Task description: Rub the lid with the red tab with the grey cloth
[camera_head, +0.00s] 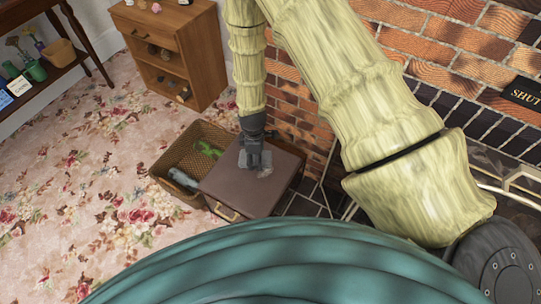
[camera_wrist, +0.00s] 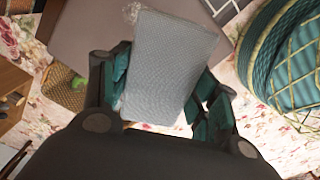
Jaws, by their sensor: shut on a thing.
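A flat brown lid (camera_head: 235,192) covers a box beside the brick wall. It also shows in the wrist view (camera_wrist: 85,30). A tan or brass-coloured piece (camera_head: 222,211) is on its near side; I cannot make out a red tab. A pale, whitish patch (camera_head: 265,173) marks the lid near the cloth. My gripper (camera_head: 254,152) is over the lid's far part, pointing down. It is shut on the grey cloth (camera_wrist: 172,60), a folded pad between its teal-padded fingers. The cloth is at or just above the lid; I cannot tell whether it touches.
A wicker basket (camera_head: 163,172) stands left of the box, holding a green item (camera_head: 209,149) and a grey object (camera_head: 184,180). A wooden shelf unit (camera_head: 170,50) stands behind. The brick wall and a black "SHUT" sign (camera_head: 524,93) are at right. Floral carpet at left is clear.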

